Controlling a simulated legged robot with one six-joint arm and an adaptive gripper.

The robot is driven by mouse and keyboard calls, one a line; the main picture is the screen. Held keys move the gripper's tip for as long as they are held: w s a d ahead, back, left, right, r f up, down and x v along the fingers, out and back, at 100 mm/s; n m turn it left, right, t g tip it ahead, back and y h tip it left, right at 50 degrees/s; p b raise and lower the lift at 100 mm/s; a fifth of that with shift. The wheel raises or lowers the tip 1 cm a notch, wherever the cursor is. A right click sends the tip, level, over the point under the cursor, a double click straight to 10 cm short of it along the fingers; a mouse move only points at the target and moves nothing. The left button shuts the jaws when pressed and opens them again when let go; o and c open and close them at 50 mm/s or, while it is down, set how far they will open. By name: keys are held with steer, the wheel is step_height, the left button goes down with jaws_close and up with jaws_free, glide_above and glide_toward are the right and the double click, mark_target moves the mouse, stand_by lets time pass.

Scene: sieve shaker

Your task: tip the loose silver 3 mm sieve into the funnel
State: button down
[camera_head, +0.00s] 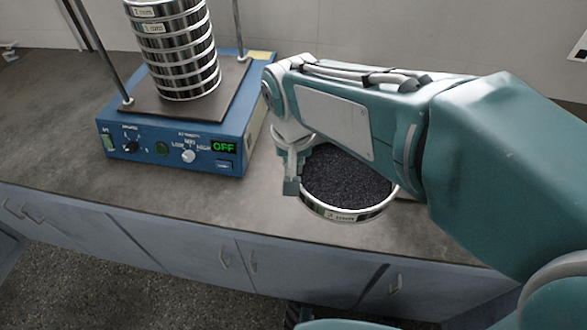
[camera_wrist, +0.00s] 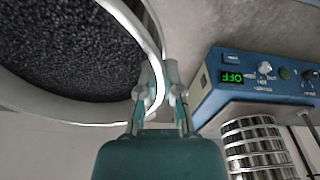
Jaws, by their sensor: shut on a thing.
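The loose silver sieve (camera_head: 345,214) sits at the front part of the bench in the head view, full of dark granules. Its label is on the front wall, too small to read surely. In the wrist view its silver rim (camera_wrist: 148,40) and dark contents fill the upper left. My gripper (camera_head: 292,187) is at the sieve's left side in the head view. In the wrist view the fingers (camera_wrist: 162,85) are shut on the sieve's rim, one finger on each side of the wall. The sieve looks level. My arm hides its back right part. The funnel is not in view.
A blue shaker base (camera_head: 175,150) with its display reading OFF stands to the left, bearing a stack of silver sieves (camera_head: 178,50) between upright rods. The bench's front edge is close to the loose sieve. The bench left of the shaker (camera_head: 45,125) is clear.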

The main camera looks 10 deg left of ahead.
steer(key=shift+r, duration=1.9)
steer(key=shift+w+d, duration=0.1)
steer(key=shift+w, duration=0.2)
steer(key=shift+w+d+m+h, duration=0.25)
steer(key=shift+w+d+m, duration=2)
steer(key=shift+w, duration=5)
steer(key=shift+w+d+m+h, duration=0.25)
steer(key=shift+w+d+m, duration=0.5)
steer(key=shift+w+d, duration=4.7)
steer(key=shift+s+d+r+t+y, duration=0.5)
steer(key=shift+d+r+t+y, duration=1)
steer(key=shift+r+y, duration=1.1)
steer(key=shift+s+d+r+t+y, duration=0.5)
steer(key=shift+d+r+t+y, duration=0.4)
steer(key=shift+r+t+y, duration=1.4)
steer(key=s+d+m+t+y, duration=0.1)
steer(key=s+d+t+y, duration=0.4)
steer(key=d, duration=0.7)
steer(key=shift+s+m+y, duration=0.4)
steer(key=shift+s+y, duration=0.8)
steer(key=shift+s, duration=0.35)
